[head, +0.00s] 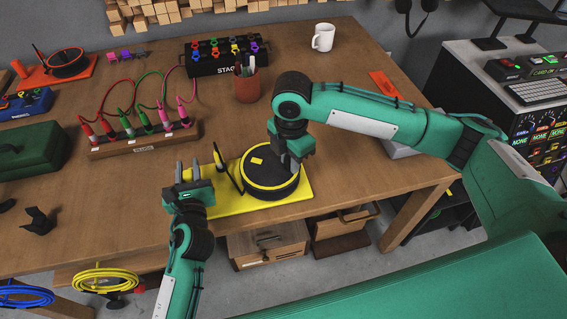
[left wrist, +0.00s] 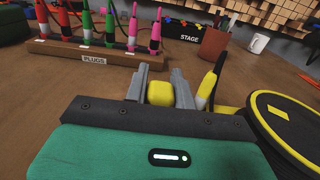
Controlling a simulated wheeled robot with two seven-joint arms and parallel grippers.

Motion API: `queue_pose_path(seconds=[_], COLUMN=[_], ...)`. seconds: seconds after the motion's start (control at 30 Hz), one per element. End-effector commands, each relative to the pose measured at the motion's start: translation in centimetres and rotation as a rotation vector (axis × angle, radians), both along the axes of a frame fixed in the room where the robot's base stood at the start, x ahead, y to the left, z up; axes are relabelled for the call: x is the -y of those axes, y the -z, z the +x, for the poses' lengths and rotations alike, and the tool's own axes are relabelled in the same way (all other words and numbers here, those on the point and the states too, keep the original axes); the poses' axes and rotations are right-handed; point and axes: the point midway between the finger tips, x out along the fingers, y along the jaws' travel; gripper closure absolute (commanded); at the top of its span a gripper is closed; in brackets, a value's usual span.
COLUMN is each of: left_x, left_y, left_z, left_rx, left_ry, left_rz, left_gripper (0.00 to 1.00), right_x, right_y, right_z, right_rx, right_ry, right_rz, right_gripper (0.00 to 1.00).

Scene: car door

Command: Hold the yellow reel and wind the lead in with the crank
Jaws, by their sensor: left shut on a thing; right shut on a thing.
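The yellow reel (head: 262,184) is a black drum with a yellow rim on a yellow base near the table's front edge. It also shows in the left wrist view (left wrist: 290,115). My left gripper (head: 192,178) is at the left of the base. In the left wrist view its fingers (left wrist: 160,90) are shut on a yellow block (left wrist: 160,94), seemingly the reel's grip. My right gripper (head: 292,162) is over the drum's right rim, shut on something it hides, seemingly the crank. The lead's yellow and black plug end (head: 221,160) stands upright left of the drum.
A wooden rack of plugs (head: 145,139) with looped leads stands behind left. Behind are a black stage box (head: 228,60), a pen cup (head: 247,86) and a white mug (head: 323,38). Bare table lies left of the base.

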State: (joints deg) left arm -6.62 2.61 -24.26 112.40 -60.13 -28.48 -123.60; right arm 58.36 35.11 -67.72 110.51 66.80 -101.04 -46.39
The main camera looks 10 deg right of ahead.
Motion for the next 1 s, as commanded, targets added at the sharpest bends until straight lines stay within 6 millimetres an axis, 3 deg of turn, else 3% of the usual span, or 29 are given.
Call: queue_pose_path(seconds=[0.1, 0.13, 0.27, 0.3, 0.6, 1.0], left_x=[0.0, 0.0, 0.0, 0.0, 0.1, 0.1], left_y=[0.0, 0.0, 0.0, 0.0, 0.0, 0.0], left_z=[0.0, 0.0, 0.0, 0.0, 0.0, 0.0], left_rx=[0.000, 0.000, 0.000, 0.000, 0.000, 0.000], left_ry=[0.001, 0.001, 0.001, 0.001, 0.001, 0.001], left_rz=[-0.001, -0.001, -0.002, -0.002, -0.002, -0.002], left_gripper=[1.00, 1.00, 1.00, 1.00, 1.00, 1.00], right_x=[0.0, 0.0, 0.0, 0.0, 0.0, 0.0], right_y=[0.0, 0.0, 0.0, 0.0, -0.2, -3.3], right_z=[-0.1, -0.1, 0.0, 0.0, 0.0, 0.1], right_rx=[-0.002, -0.002, -0.002, -0.001, 0.000, 0.000], right_ry=[-0.001, -0.001, -0.001, -0.001, 0.000, 0.000], right_rz=[0.001, 0.001, 0.001, 0.000, 0.001, 0.001], right_gripper=[0.99, 0.73, 0.47, 0.45, 0.45, 0.45])
